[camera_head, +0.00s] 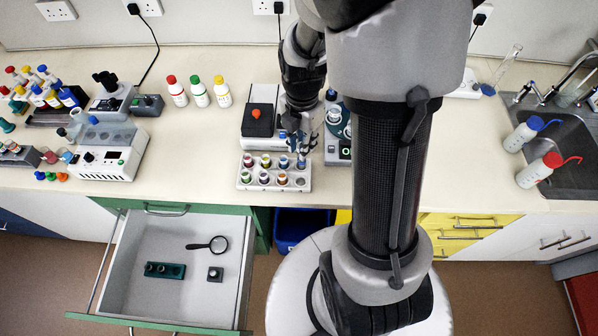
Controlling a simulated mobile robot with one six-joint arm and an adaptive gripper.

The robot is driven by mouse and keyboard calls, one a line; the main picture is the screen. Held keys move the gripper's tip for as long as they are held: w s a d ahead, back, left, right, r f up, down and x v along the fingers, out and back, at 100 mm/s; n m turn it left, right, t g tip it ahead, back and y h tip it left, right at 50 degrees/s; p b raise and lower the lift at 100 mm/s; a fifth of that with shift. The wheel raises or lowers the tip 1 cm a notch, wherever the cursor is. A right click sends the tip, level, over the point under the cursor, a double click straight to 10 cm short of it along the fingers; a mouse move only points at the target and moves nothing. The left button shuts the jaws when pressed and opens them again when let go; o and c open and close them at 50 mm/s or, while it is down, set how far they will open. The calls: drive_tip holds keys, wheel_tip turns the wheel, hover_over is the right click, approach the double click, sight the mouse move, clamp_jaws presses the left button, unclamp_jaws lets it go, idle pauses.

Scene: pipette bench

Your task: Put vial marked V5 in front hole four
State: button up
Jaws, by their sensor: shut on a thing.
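A white rack (276,187) with two rows of holes stands near the front edge of the bench, with several coloured vials in it. My gripper (300,152) is just above the back right part of the rack, pointing down. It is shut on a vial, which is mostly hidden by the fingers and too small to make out. No vial markings can be read from here, so I cannot tell which is V5. The front row holds several vials (282,179) with different coloured tops.
A device with a dark top (256,120) stands behind the rack, and another device (335,118) is at its right, partly hidden by my arm. An open drawer (150,242) juts out below the bench at left. Three capped bottles (199,92) stand behind.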

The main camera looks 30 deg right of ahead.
wheel_tip(320, 180, down, 14)
drive_tip(key=b, duration=0.2)
drive_tip(key=shift+f+b, duration=0.1)
drive_tip(key=shift+b, duration=0.2)
drive_tip(key=shift+f, duration=0.1)
drive_tip(key=shift+w+f+b, duration=0.1)
drive_tip(key=shift+f+b, duration=0.2)
drive_tip(key=shift+b, duration=0.05)
drive_tip(key=o, duration=0.4)
drive_tip(key=shift+o, duration=0.2)
drive_tip(key=shift+r, duration=0.15)
